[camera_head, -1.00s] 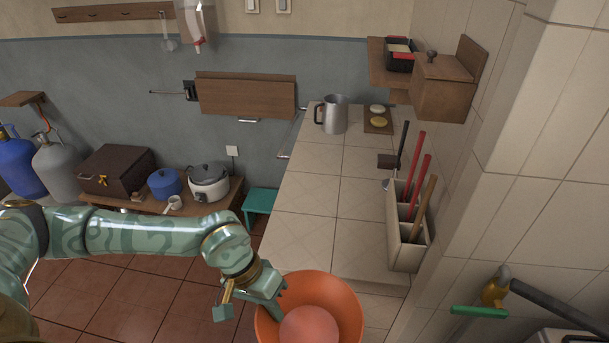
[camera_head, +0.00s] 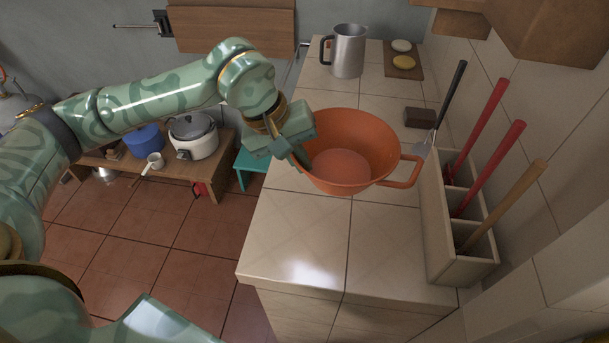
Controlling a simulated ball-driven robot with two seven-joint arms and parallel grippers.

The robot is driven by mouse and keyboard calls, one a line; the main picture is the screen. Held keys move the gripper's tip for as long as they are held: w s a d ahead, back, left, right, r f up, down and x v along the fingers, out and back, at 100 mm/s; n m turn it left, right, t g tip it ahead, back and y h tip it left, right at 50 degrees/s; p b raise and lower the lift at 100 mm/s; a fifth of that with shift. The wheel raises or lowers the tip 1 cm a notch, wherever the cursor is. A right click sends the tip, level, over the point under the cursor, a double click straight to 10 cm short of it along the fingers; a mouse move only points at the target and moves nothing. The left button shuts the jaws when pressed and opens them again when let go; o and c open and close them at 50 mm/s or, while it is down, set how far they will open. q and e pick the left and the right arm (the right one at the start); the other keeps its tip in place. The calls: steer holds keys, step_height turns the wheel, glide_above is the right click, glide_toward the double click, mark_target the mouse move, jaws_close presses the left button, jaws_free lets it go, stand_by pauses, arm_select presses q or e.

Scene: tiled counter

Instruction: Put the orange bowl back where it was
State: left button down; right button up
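The orange bowl (camera_head: 344,155) has a loop handle on its right side and is over the tiled counter (camera_head: 300,235), open side up and slightly tilted. I cannot tell whether its base touches the tiles. My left gripper (camera_head: 301,155) is shut on the bowl's left rim, with one finger inside the bowl. The other finger is mostly hidden. My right gripper is not in view.
A metal mug (camera_head: 348,52) and a board (camera_head: 404,62) with two round items stand behind the bowl. A dark block (camera_head: 420,117) lies on the right. A utensil holder (camera_head: 462,235) with long handles lines the right side. The counter's front is clear.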

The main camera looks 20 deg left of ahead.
arm_select(q)
steer(key=w+f, duration=0.1)
steer(key=w+a+f+b, duration=0.1)
steer(key=f, duration=0.1)
steer(key=w+f, duration=0.1)
steer(key=f, duration=0.1)
steer(key=shift+w+a+f, duration=0.2)
steer(key=shift+a, duration=0.2)
step_height(320, 180, down, 4)
steer(key=shift+w+r+b, duration=0.15)
steer(key=shift+r+b, duration=0.1)
steer(key=shift+b, duration=0.5)
steer(key=shift+r, duration=0.15)
steer(key=c, duration=2.1)
jaws_free()
steer(key=shift+f, duration=0.2)
steer(key=o, duration=0.4)
